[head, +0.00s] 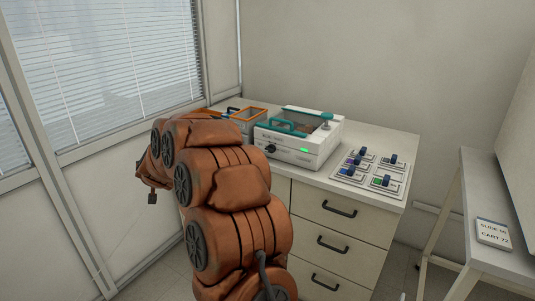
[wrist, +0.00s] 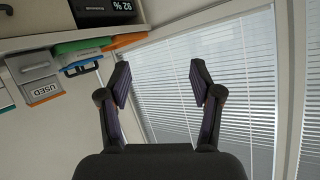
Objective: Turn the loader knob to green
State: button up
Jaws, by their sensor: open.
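A white loader machine (head: 299,140) with a teal handle and a lit green strip stands on the cabinet top in the head view. A small dark round knob (head: 270,148) is on the left of its front face; its pointer setting is too small to read. My gripper (wrist: 158,82) is open and empty in the wrist view, facing the window blinds. In the head view my arm hides most of the gripper, which is left of the cabinet and well apart from the machine.
A panel (head: 368,174) with several blue-handled switches lies right of the machine. An orange-rimmed tray (head: 250,113) is on its left. The cabinet (head: 330,228) has drawers with dark handles. A side table (head: 490,262) holds a labelled card. A box marked USED (wrist: 42,88) shows in the wrist view.

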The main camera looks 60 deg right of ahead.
jog(key=s+d+f+m+g+h, duration=0.1)
jog(key=d+f+m+h, duration=0.2)
jog(key=d, duration=0.8)
jog(key=m+g+h+b, duration=0.1)
jog(key=m+g+h, duration=0.5)
jog(key=g+h, duration=0.35)
send_near(268, 150)
jog(key=d, duration=0.2)
jog(key=shift+g+y, duration=0.25)
jog(key=shift+w+d+r+p, duration=0.1)
jog(key=shift+d+p, duration=0.25)
jog(key=shift+d, duration=1.55)
jog(key=shift+w+d+r+p, duration=0.15)
jog(key=shift+d+p, duration=0.15)
jog(key=shift+d, duration=1.65)
jog(key=c, duration=1.1)
jog(key=shift+f, duration=0.1)
jog(key=shift+c, duration=0.2)
